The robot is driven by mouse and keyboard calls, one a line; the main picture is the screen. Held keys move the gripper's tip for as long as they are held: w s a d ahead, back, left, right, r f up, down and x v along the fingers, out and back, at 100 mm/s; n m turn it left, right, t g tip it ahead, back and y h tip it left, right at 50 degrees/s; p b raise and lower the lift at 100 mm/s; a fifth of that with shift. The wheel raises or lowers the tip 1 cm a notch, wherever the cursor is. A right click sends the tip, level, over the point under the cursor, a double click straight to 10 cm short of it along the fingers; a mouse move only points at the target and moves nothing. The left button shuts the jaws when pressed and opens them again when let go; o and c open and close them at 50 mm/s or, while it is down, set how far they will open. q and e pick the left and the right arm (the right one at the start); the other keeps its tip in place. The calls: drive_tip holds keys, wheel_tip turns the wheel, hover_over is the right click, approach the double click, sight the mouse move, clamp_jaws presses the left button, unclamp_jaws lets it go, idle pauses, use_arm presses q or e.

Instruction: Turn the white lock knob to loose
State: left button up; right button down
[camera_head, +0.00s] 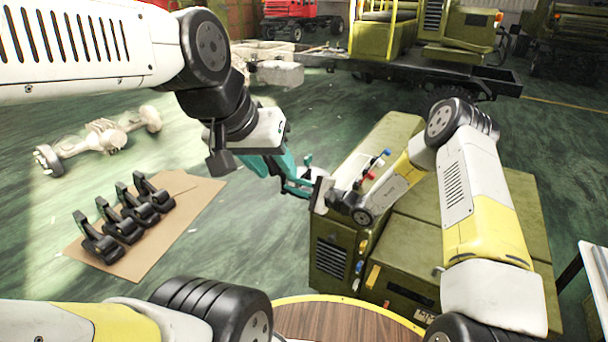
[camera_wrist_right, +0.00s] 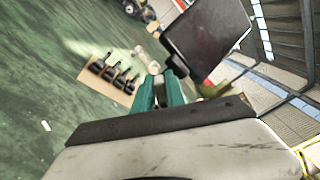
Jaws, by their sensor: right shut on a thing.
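My right gripper (camera_head: 298,180) has teal fingers and points left from its wrist, beside the upper left corner of the olive green cabinet (camera_head: 330,262). In the right wrist view the same fingers (camera_wrist_right: 159,92) are shut on a small pale grey thing (camera_wrist_right: 159,86); I cannot tell what it is. I cannot make out the white lock knob for sure. Small blue and red knobs (camera_head: 371,174) show on top of the cabinet. My left gripper (camera_head: 262,166) is also teal, close to the left of my right gripper. Its fingertips are not clear.
A brown board (camera_head: 185,232) with several black brackets (camera_head: 129,215) lies on the green floor at left. An axle part (camera_head: 100,138) lies behind it. A yellow vehicle (camera_head: 430,45) stands at the back. A round wooden top (camera_head: 340,322) is at the front.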

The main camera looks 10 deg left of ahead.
drive_tip(key=n, duration=0.5)
drive_tip(key=shift+f+n, duration=0.3)
idle(0.5)
drive_tip(key=c, duration=1.4)
unclamp_jaws()
drive_tip(key=v, duration=0.7)
drive_tip(key=shift+s+d, duration=0.2)
drive_tip(key=shift+d, duration=0.15)
